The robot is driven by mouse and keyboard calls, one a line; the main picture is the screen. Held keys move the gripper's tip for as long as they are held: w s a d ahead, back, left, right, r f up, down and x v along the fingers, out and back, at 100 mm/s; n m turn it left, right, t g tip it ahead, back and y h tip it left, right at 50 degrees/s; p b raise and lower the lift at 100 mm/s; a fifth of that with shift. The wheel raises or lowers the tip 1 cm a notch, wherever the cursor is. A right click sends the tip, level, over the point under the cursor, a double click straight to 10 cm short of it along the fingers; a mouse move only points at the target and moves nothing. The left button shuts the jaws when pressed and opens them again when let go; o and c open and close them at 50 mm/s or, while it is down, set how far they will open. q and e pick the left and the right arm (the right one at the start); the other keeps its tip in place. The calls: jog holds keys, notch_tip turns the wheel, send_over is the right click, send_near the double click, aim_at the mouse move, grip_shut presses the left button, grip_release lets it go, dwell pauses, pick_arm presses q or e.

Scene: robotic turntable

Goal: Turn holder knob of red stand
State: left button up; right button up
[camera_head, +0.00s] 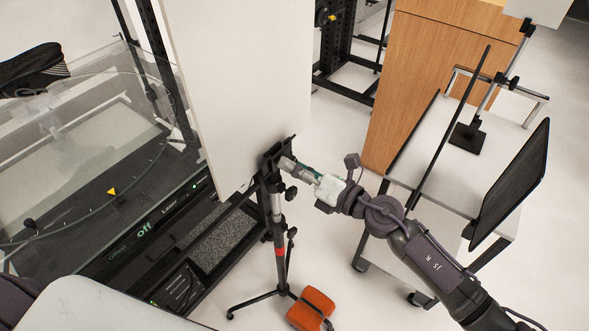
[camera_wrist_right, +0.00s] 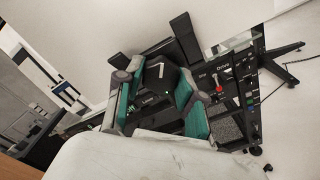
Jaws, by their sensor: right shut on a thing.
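The stand (camera_head: 279,249) with a red band on its black and grey pole rises from a tripod base in the head view. Its black holder (camera_head: 272,158) is at the top, beside the edge of a large pale panel. My right gripper (camera_head: 289,166) reaches the holder from the right. In the right wrist view, my right gripper (camera_wrist_right: 158,80) has its green and grey fingers shut on the black holder knob (camera_wrist_right: 157,72), one finger on each side. The fingers hide part of the knob. My left gripper does not show.
The pale panel (camera_head: 245,80) stands directly behind the holder. A clear-walled case (camera_head: 80,150) with an "off" display is at left. An orange block (camera_head: 311,309) lies by the tripod foot. A white table (camera_head: 440,160) with a black screen (camera_head: 513,185) is at right.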

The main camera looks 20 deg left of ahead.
jog(key=shift+w+f+n+b, duration=0.1)
jog(key=shift+n+b, duration=5.3)
jog(key=shift+n, duration=5.4)
jog(key=o, duration=1.2)
jog(key=shift+c, duration=0.2)
jog(key=v, duration=1.2)
